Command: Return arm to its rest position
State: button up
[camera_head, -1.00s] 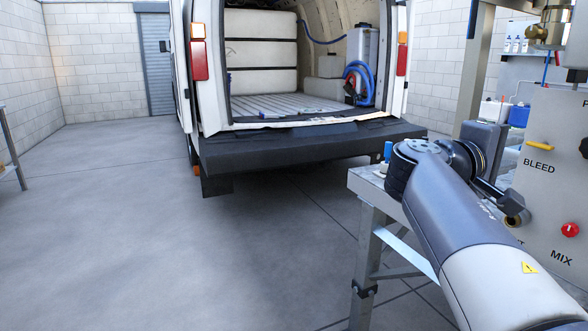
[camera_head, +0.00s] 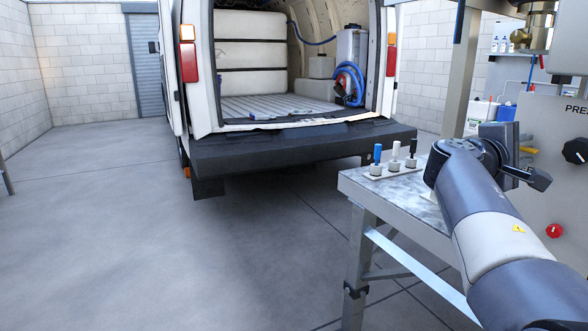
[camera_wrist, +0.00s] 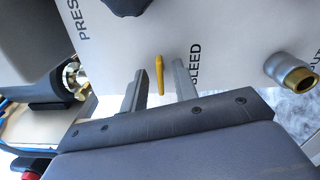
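My gripper (camera_wrist: 160,68) shows in the wrist view with its two grey fingers apart and nothing between them. It is open in front of the white panel. The yellow lever (camera_wrist: 160,75) by the word BLEED appears behind the gap, and I cannot tell how near it is. In the head view my arm (camera_head: 485,215) reaches up from the lower right, bent beside the workbench. The fingers are not clear in that view.
A workbench (camera_head: 428,212) carries a small rack (camera_head: 395,172) with blue, white and black-topped pieces. The panel (camera_head: 560,200) with a black knob (camera_head: 576,151) and red knob (camera_head: 554,231) stands right. A van (camera_head: 200,110) is behind. Floor at left is clear.

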jog(key=n+p, duration=0.5)
jog(key=shift+r, duration=0.25)
jog(key=shift+f+n+p, duration=0.15)
jog(key=shift+n+p, duration=0.9)
jog(key=shift+n, duration=0.35)
jog(key=shift+f, duration=0.1)
